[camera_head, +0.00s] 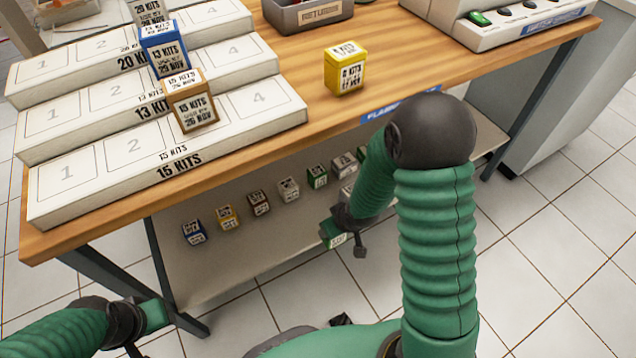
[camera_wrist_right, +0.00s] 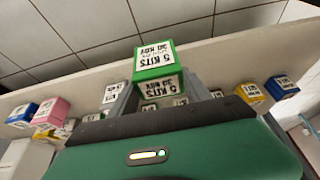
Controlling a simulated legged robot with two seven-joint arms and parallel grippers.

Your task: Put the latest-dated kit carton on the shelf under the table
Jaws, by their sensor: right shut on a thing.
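My right gripper (camera_wrist_right: 155,95) is shut on a green-and-white carton (camera_wrist_right: 155,62), labelled "5 KITS 30 NOV" in the right wrist view. In the head view this carton (camera_head: 335,241) hangs at the right gripper (camera_head: 346,228), by the front edge of the lower shelf (camera_head: 215,272). Whether it touches the shelf is unclear. My left gripper (camera_head: 150,315) is at the lower left, away from the cartons; its fingers are unclear. A brown carton (camera_head: 192,102), a blue carton (camera_head: 163,50) and a grey carton (camera_head: 149,12) stand on the white stepped rack (camera_head: 66,182).
A yellow carton (camera_head: 346,68) stands on the wooden table (camera_head: 290,120). Several small cartons stand in a row on the lower shelf, including a blue one (camera_head: 194,233) and a green one (camera_head: 317,176). A grey tray (camera_head: 308,16) sits at the back.

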